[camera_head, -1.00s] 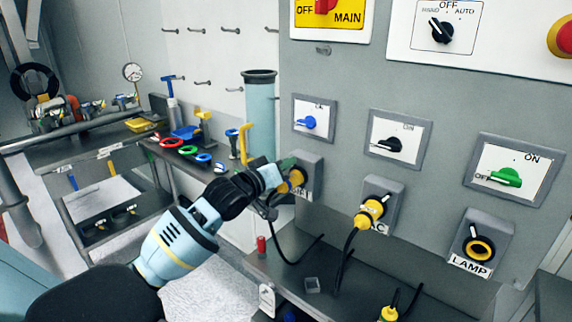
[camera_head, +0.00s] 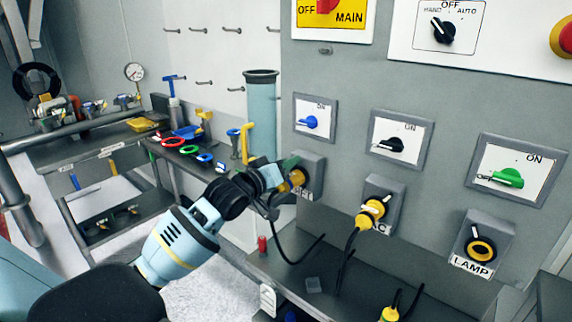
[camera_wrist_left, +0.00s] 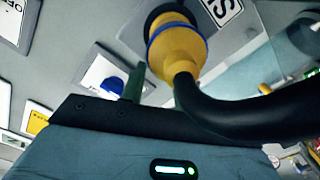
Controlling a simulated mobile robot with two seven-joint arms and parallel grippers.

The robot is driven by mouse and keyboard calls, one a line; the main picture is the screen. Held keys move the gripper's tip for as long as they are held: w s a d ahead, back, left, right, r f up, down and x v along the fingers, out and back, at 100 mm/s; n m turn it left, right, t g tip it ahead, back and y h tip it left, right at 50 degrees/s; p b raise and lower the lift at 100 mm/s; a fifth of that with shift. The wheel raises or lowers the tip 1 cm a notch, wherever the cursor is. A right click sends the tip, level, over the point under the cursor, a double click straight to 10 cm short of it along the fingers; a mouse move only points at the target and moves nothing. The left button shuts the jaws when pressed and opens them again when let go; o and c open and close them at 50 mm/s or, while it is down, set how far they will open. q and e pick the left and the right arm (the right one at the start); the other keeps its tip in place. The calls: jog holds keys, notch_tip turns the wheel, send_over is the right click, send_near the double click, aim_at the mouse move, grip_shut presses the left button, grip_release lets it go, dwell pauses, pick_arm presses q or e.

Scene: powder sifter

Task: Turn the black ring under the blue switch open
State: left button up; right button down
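The blue switch (camera_head: 308,122) is on a white plate on the grey cabinet; its blue part shows in the left wrist view (camera_wrist_left: 101,73). Below it, a yellow plug (camera_head: 297,178) with a black cable sits at a grey socket box (camera_head: 313,172). In the left wrist view the yellow plug (camera_wrist_left: 178,52) has a blue band, and the black ring (camera_wrist_left: 170,13) is at its far end. My left gripper (camera_head: 285,172) is at the plug, partly covering it. One green finger (camera_wrist_left: 134,84) shows beside the plug; the other finger is hidden, so its opening is unclear. My right gripper is out of view.
To the right are a black switch (camera_head: 393,145) above another yellow plug (camera_head: 370,216), and a green switch (camera_head: 507,178) above the LAMP socket (camera_head: 480,250). A dark shelf (camera_head: 400,268) with cables lies below. A tool bench (camera_head: 180,162) stands at left.

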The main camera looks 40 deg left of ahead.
pick_arm(q)
jog(key=s, duration=0.7)
jog(key=shift+s+a, duration=0.3)
jog(key=shift+s, duration=0.05)
dwell(0.4)
